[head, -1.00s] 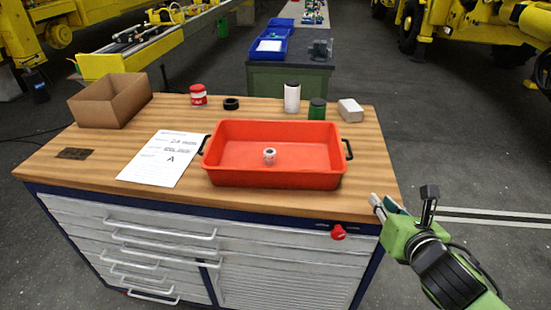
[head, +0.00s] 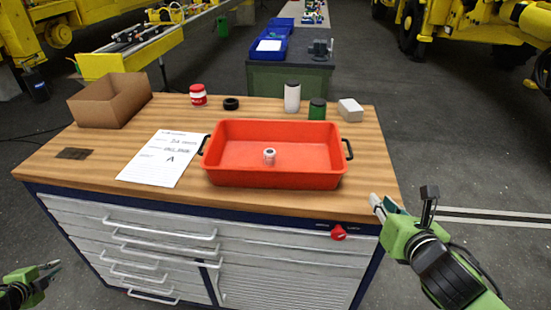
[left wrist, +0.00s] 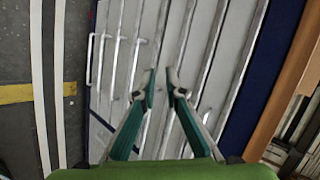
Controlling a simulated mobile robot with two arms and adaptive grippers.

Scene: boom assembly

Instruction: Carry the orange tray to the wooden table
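The orange tray (head: 225,178), red-orange with a black handle at each end, rests on a wood-topped drawer bench (head: 90,165). A small white cylindrical part (head: 269,156) stands in it. No separate wooden table can be told apart in view. My right gripper (head: 375,203) is off the bench's front right corner, apart from the tray; its finger gap is unclear. My left gripper (head: 57,268) is low at the lower left, away from the tray. In the left wrist view its fingers (left wrist: 161,77) are apart and empty before the drawer fronts (left wrist: 200,45).
On the bench are a cardboard box (head: 108,103), a paper sheet (head: 163,160), a red-white can (head: 198,95), a black ring (head: 231,103), a white bottle (head: 292,97), a green can (head: 317,109) and a pale block (head: 350,110). A dark-topped table (head: 288,65) stands behind.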

